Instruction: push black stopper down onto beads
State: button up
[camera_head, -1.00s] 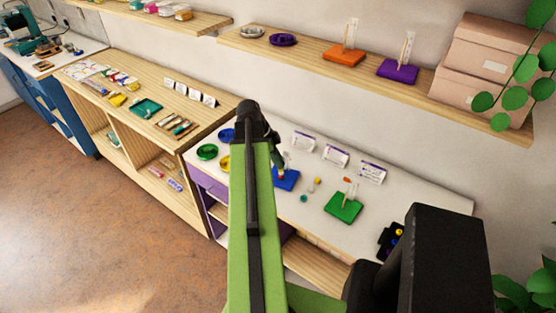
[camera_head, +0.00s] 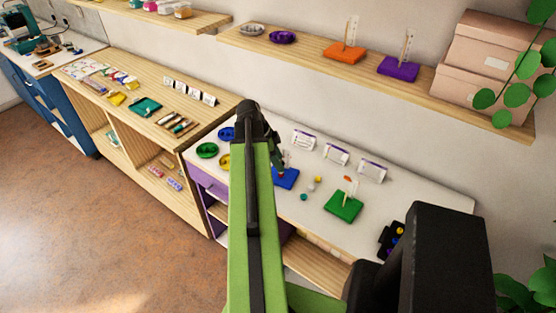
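The blue bead board (camera_head: 287,180) stands on the white table, partly hidden behind my arm. A red bead (camera_head: 282,174) shows low at its peg. My gripper (camera_head: 281,163) points down right over the blue board's peg, seen from behind. Its fingers are dark and small, so I cannot tell whether they are open or what is between them. I cannot make out the black stopper. A green board (camera_head: 343,207) with a clear peg and an orange piece near its top stands to the right.
Loose beads, including a teal one (camera_head: 304,197) and a yellow one (camera_head: 318,180), lie between the boards. Label cards (camera_head: 336,155) stand behind. A black holder (camera_head: 393,238) is at the right. Green (camera_head: 206,150) and blue dishes sit at the left.

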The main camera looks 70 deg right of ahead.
jog(key=p+v, duration=1.6)
jog(key=v, duration=0.1)
jog(key=shift+w, duration=0.2)
jog(key=shift+a+r, duration=0.1)
